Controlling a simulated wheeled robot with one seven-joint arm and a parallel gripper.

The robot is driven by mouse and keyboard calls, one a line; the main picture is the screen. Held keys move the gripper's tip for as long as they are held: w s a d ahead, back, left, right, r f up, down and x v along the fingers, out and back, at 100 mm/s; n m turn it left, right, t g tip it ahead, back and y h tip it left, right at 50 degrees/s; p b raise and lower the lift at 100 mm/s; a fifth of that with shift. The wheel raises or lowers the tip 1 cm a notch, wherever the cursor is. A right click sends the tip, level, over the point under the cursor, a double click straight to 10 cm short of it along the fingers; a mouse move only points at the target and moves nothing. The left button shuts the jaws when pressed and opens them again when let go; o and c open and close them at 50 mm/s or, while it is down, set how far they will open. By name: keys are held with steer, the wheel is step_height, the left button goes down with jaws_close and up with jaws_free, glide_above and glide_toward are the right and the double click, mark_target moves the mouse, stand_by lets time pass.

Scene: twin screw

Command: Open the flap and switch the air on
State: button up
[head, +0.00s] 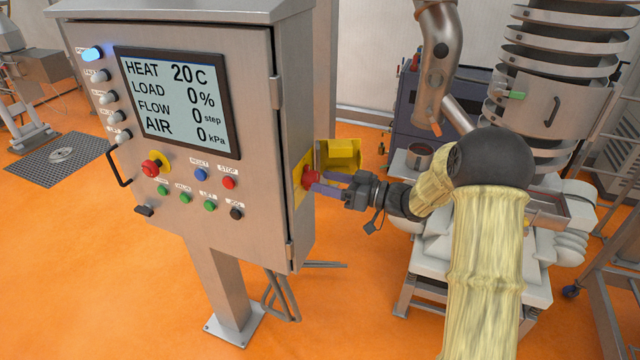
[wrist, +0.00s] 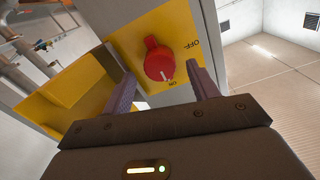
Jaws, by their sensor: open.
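The red air switch (head: 309,177) sits on a yellow plate on the right side of the grey control cabinet. In the wrist view the red knob (wrist: 158,58) has a white mark at its lower end, close to the ON label; OFF is printed to its right. The yellow flap (head: 341,152) stands swung out from the cabinet side, and it also shows at the left in the wrist view (wrist: 72,103). My gripper (head: 314,182) is open, with its fingers (wrist: 161,76) on either side of the knob. Contact with the knob cannot be told.
The cabinet display (head: 178,100) reads AIR 0 kPa. A second red knob (head: 151,167) and several buttons are on the cabinet front. A metal pot (head: 419,157) and the machine column (head: 545,95) stand behind my arm. Orange floor is clear in front.

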steer(key=b+v, duration=0.5)
steer(key=v, duration=0.9)
steer(key=shift+s+d, duration=0.15)
steer(key=shift+d, duration=0.2)
steer(key=w+d+f+m+t+h+b, duration=0.1)
steer(key=w+d+f+m+t+h, duration=0.2)
steer(key=m+t+h, duration=0.65)
steer(key=s+f+m+g+h, duration=0.1)
steer(key=s+f+g+h, duration=0.2)
steer(key=s, duration=0.9)
steer(key=s+a+f+m+g+h, duration=0.1)
steer(key=s+f+g+h, duration=0.3)
steer(key=s+f+g, duration=0.5)
steer(key=s+g+b, duration=0.1)
steer(key=s, duration=0.2)
steer(key=shift+s+a, duration=0.15)
steer(key=shift+a, duration=0.2)
steer(key=shift+h, duration=0.25)
